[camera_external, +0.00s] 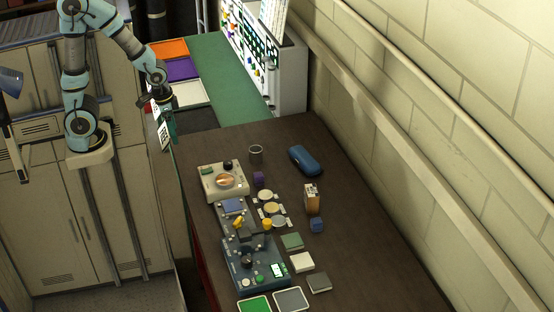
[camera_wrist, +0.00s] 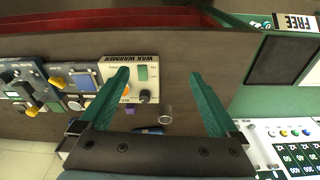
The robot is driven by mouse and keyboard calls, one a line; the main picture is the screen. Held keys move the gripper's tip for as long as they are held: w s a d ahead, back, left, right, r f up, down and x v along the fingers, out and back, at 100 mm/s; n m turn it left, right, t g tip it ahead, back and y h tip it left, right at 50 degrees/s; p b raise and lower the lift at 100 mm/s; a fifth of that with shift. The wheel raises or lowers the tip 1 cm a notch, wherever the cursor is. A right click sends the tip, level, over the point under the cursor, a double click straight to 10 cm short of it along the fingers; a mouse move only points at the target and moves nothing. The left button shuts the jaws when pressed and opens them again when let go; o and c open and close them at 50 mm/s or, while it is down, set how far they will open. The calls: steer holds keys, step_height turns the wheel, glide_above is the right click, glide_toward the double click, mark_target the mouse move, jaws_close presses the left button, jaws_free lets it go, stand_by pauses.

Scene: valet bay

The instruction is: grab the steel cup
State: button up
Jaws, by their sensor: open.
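The steel cup (camera_external: 256,153) stands upright on the far part of the brown table, right of the cream wax warmer. In the wrist view the steel cup (camera_wrist: 165,114) is small, between the green fingers and nearer their bases in the picture. My gripper (camera_external: 168,130) hangs beyond the table's far left corner, left of the cup and well apart from it. In the wrist view my gripper (camera_wrist: 160,75) is open, its fingers wide apart with nothing between their tips.
The wax warmer (camera_external: 223,182) and a purple block (camera_external: 259,180) stand close to the cup. A blue case (camera_external: 305,160) lies to its right. Behind is a green surface (camera_external: 222,70) with coloured trays and a white panel. The brown table (camera_external: 285,135) is bare behind the cup.

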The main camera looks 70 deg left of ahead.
steer(key=t+h+b, duration=0.1)
steer(key=t+b, duration=0.9)
steer(key=b, duration=2.4)
glide_toward(257, 155)
steer(key=a, duration=0.1)
steer(key=a+f, duration=0.1)
steer(key=a, duration=0.2)
steer(key=shift+w+a+f, duration=0.15)
steer(key=shift+w+f, duration=0.15)
steer(key=b, duration=0.2)
steer(key=w+f+m+t+h+b, duration=0.1)
steer(key=b, duration=0.1)
steer(key=shift+w+d, duration=0.1)
steer(key=shift+d, duration=0.25)
steer(key=shift+w+d+r+t+h+b, duration=0.15)
steer(key=shift+t+h+b, duration=0.15)
steer(key=shift+b, duration=0.35)
steer(key=b+x, duration=0.1)
steer(key=x, duration=0.3)
steer(key=shift+w+b, duration=0.25)
steer(key=shift+b, duration=0.05)
steer(key=shift+d+r+b+x, duration=0.1)
steer(key=shift+b+x, duration=0.4)
steer(key=shift+x, duration=1)
steer(key=shift+d+r+b+x, duration=0.1)
steer(key=shift+b+x, duration=0.4)
steer(key=shift+x, duration=1.05)
